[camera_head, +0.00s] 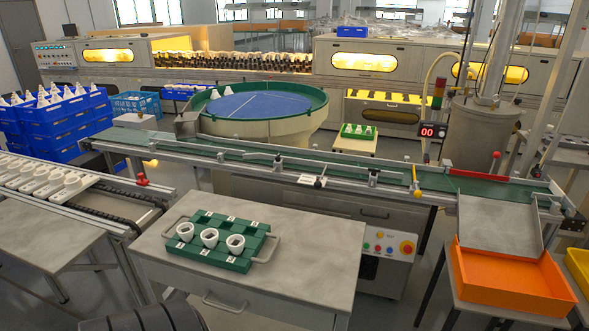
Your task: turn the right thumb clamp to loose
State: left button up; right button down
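The green conveyor (350,170) runs across the middle of the view between low guide rails. Small dark-handled clamps stand along its rails: one at the far rail (277,161) and one at the near rail (319,182). More grey rail brackets (373,177) stand to the right. A yellow upright lever (415,176) is further right on the rail. The clamps are small, so I cannot tell which is the right thumb clamp or whether it is tight or loose. Neither of my grippers is in view.
A grey table (310,235) in front holds a green tray (200,253) with several white cups. An orange bin (510,275) stands at the right under a metal chute (498,222). A red-handled lever (495,158) stands above the conveyor's right end. Blue crates (60,130) are stacked left.

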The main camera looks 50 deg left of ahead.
aim_at(374, 171)
jog(key=i+u, duration=0.1)
jog(key=u, duration=0.4)
jog(key=i+l+u, duration=0.1)
jog(key=u, duration=0.35)
jog(key=i+l+u, duration=0.1)
jog(key=u, duration=0.4)
jog(key=l+u, duration=0.25)
jog(key=u, duration=0.25)
jog(key=i+l+u, duration=0.1)
jog(key=l+u, duration=0.3)
jog(key=l, duration=0.8)
jog(key=l+u, duration=0.35)
jog(key=l, duration=1.35)
jog(key=i+j+u, duration=0.3)
jog(key=j, duration=0.15)
jog(key=i+j+u, duration=0.1)
jog(key=j+u, duration=0.2)
jog(key=j, duration=0.15)
